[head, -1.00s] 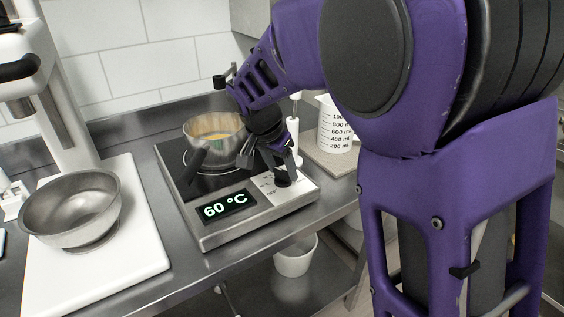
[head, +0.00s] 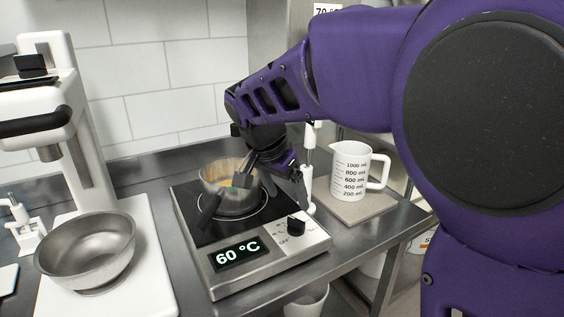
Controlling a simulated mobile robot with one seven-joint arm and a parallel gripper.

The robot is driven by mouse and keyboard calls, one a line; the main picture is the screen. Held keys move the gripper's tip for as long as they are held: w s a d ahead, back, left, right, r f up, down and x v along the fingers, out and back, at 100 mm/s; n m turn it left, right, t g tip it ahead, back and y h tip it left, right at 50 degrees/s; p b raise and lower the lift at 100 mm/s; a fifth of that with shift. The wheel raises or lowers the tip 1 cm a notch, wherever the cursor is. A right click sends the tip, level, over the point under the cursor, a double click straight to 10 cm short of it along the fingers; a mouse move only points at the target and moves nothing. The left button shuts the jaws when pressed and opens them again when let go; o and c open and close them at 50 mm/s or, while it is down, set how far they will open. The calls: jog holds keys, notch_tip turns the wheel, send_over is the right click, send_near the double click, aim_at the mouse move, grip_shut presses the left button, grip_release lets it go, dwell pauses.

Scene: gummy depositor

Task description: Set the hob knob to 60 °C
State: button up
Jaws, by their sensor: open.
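The hob (head: 205,229) stands on the steel counter, and its display (head: 239,252) reads 60 °C. The black hob knob (head: 296,224) is in full view on the light panel at the hob's front right, with an OFF mark beside it. My gripper (head: 272,192) is open and empty above and behind the knob, apart from it. It is close to the right side of the saucepan and overlaps it in the picture. The steel saucepan (head: 232,203) with yellowish contents sits on the hob, its dark handle pointing to the front left.
A steel bowl (head: 87,252) stands on a white board at the left, below a white stand machine (head: 62,110). A measuring jug (head: 350,172) stands on a beige board at the right. A white upright tool (head: 308,170) stands just behind the hob's right edge.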

jog(key=p+v, duration=0.1)
jog(key=v, duration=0.7)
jog(key=shift+r, duration=0.25)
jog(key=shift+s+a, duration=0.15)
jog(key=shift+s, duration=0.1)
